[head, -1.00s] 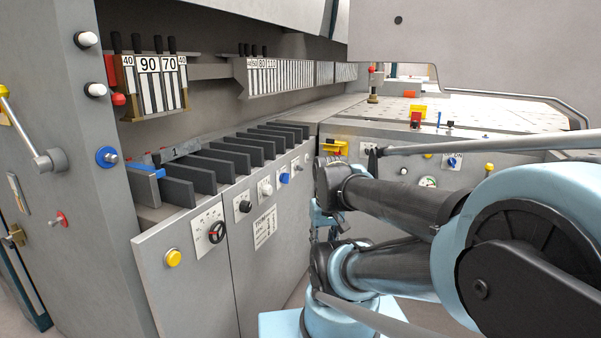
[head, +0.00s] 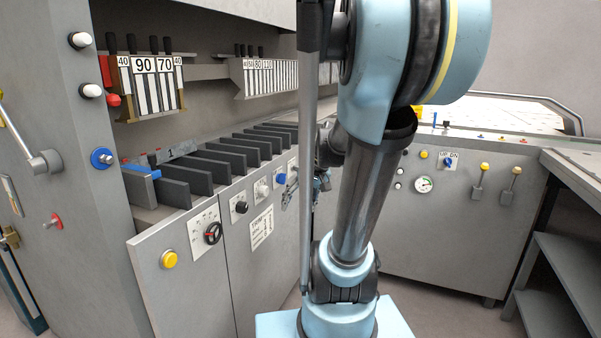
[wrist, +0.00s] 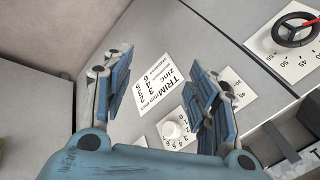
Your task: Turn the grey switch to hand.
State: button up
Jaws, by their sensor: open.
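In the head view my gripper (head: 291,192) is small and partly hidden by my arm.
A black handwheel (head: 213,233) and a yellow button (head: 169,259) sit further left on the panel. Dark upright plates (head: 195,170) stick up along the ledge above. A bench with a gauge (head: 424,184) stands behind my arm. Floor shows at the right.

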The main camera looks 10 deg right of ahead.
jog(key=w+d+r+t+y, duration=0.1)
jog(key=w+r+y, duration=0.2)
jog(key=w, duration=0.9)
jog(key=t+y, duration=0.7)
jog(key=y, duration=0.1)
send_near(296, 168)
jog(key=w+x, duration=0.1)
jog(key=x, duration=0.7)
jog(key=shift+d+f, duration=0.15)
jog(key=shift+d, duration=0.1)
jog(key=shift+w, duration=0.1)
jog(key=c, duration=1.1)
